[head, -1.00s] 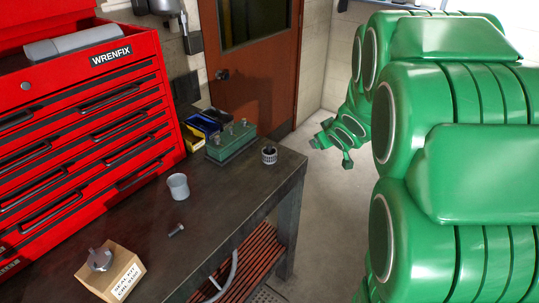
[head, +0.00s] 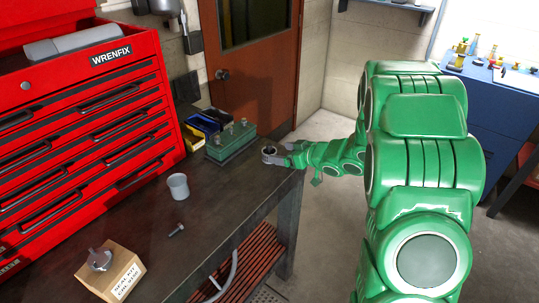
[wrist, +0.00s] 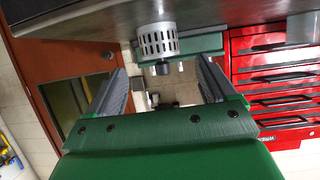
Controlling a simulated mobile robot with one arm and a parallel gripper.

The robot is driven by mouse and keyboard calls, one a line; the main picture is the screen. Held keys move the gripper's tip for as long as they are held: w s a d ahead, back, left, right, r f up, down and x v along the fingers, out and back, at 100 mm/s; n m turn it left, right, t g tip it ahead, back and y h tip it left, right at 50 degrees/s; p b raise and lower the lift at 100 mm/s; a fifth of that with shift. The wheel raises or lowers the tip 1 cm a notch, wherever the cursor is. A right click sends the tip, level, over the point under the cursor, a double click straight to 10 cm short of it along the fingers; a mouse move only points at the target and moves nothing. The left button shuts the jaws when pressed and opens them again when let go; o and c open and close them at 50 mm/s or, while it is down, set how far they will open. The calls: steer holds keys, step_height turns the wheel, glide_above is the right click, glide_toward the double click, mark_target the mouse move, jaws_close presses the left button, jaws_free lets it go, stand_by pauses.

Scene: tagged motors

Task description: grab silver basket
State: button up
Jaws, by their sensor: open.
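The silver basket (head: 268,151), a small perforated cylinder with a dark centre, stands on the dark bench top near its right end. In the wrist view the silver basket (wrist: 158,42) shows its slotted wall, lined up with the gap between my fingertips. My gripper (head: 277,154) is at the basket, reaching in from the right. In the wrist view my gripper (wrist: 161,66) is open, with a finger on either side of the gap. I cannot tell whether a finger touches the basket; part of it is hidden in the head view.
A green block with pegs (head: 231,141) stands just behind the basket. A grey cup (head: 178,187), a bolt (head: 177,230) and a cardboard box (head: 110,269) sit on the bench (head: 215,205). A red tool chest (head: 85,120) stands left. A blue cabinet (head: 497,110) is far right.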

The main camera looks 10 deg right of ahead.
mark_target(271, 152)
steer(key=shift+x, duration=3)
steer(key=shift+w+a+f, duration=0.25)
steer(key=shift+f, duration=0.05)
steer(key=c, duration=1.1)
